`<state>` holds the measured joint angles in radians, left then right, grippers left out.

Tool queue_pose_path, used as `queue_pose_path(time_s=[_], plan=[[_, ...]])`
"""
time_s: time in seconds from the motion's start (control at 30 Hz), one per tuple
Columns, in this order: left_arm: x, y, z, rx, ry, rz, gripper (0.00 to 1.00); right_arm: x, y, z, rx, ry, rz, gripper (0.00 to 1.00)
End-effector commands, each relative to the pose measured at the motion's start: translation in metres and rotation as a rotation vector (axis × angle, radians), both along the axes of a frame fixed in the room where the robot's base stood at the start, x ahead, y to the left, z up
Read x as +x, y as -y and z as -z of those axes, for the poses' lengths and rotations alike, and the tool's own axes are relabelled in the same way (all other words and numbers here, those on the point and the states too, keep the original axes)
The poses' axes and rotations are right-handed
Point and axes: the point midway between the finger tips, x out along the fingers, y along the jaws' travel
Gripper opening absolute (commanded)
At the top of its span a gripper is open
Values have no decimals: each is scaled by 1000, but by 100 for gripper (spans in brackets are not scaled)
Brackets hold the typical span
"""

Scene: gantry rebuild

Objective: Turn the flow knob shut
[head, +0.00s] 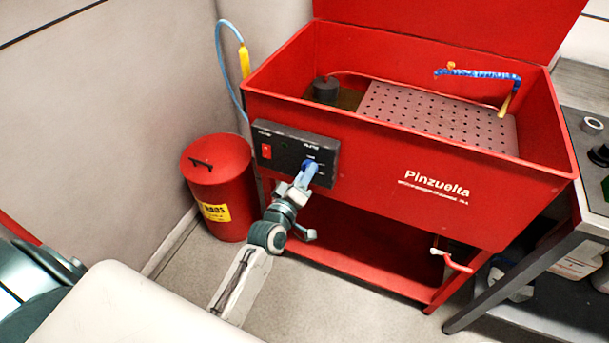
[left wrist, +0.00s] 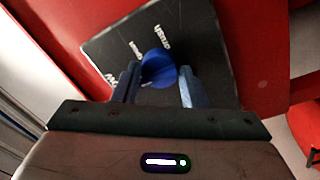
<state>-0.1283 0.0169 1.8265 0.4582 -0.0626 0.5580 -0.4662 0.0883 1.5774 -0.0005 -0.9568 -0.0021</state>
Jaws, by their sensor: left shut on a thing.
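The flow knob (left wrist: 158,68) is round and blue and sits on the dark control panel (head: 288,153) on the front of the red parts washer. White lettering shows beside it in the left wrist view. My left gripper (head: 307,174) reaches the panel's right part, and its fingers stand on either side of the knob. It is shut on the knob. In the head view, the fingers largely hide the knob. My right gripper is not in view.
The red washer basin (head: 400,175) holds a perforated plate (head: 430,115) and a blue hose nozzle (head: 478,73). A red lidded bin (head: 222,185) stands left of it. A red switch (head: 266,151) is on the panel's left. A metal bench (head: 590,190) stands at the right.

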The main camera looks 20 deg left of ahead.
Motion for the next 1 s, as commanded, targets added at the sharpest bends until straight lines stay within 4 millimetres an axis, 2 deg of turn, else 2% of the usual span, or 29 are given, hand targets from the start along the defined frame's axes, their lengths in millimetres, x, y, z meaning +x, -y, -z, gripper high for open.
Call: queue_pose_path(time_s=[0.03, 0.1, 0.13, 0.4, 0.53, 0.67, 0.8, 1.0], plan=[[0, 0, 0, -3, 0, 0, 42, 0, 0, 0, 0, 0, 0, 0], [0, 0, 0, -2, 0, 0, 56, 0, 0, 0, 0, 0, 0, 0], [0, 0, 0, -2, 0, 0, 60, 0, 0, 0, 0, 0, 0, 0], [0, 0, 0, 0, 0, 0, 60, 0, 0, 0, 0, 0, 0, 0], [-9, 0, 2, 0, -1, 0, 60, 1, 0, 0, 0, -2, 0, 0], [-30, -1, 4, 0, -2, 0, 60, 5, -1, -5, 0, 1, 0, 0], [-59, -2, 7, 0, -2, 0, 60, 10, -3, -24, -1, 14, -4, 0], [-92, -3, 10, -1, -3, 1, 60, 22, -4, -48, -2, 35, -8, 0]])
